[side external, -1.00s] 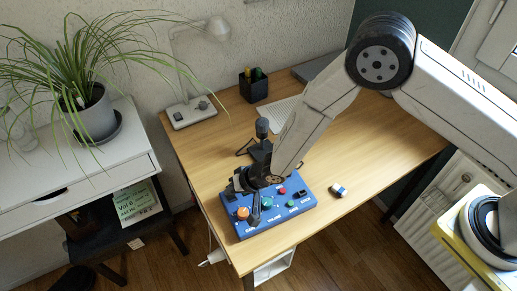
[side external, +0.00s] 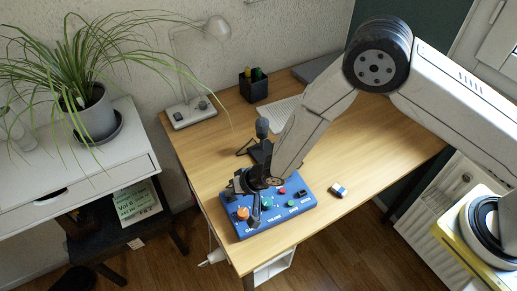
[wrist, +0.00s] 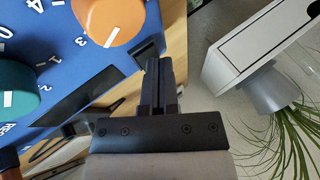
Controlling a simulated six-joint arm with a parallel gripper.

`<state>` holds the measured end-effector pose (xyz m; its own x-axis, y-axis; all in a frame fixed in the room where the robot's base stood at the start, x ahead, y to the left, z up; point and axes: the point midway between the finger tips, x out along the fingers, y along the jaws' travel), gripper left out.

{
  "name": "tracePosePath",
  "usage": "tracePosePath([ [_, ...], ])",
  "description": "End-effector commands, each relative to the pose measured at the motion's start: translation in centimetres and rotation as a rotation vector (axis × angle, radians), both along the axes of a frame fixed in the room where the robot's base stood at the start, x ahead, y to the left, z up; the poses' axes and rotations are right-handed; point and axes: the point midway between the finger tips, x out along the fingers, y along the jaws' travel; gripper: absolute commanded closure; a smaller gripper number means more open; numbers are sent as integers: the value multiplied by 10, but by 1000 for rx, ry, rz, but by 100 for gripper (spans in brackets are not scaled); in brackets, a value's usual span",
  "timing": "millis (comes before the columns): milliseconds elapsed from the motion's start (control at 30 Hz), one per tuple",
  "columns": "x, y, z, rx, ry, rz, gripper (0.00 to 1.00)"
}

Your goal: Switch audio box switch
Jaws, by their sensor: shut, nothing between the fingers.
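The blue audio box (side external: 283,221) sits at the front left corner of the wooden desk, with an orange knob (side external: 242,213), green knobs and a red button on top. A small black part (side external: 301,194) shows at its far right corner. My gripper (side external: 254,222) points down over the left part of the box, fingers shut and empty. In the wrist view the shut fingertips (wrist: 158,66) are beside the box edge, near the orange knob (wrist: 108,18) and a dark switch-like part (wrist: 147,50). I cannot tell whether they touch it. The fingers partly hide this area.
A black microphone on a stand (side external: 262,130) is just behind the box, close to my wrist. A small blue-and-white block (side external: 338,190) lies to the right. The desk's right side is clear.

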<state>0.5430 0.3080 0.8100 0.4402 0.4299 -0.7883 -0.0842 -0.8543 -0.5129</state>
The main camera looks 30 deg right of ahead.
Motion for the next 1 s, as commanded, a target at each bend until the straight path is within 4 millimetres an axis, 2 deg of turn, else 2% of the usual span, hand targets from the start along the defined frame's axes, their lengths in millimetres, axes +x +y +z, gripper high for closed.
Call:
tracePosePath([
  [500, 4, 0, 18, 0, 0, 0, 100],
  [1000, 4, 0, 21, 0, 0, 0, 100],
])
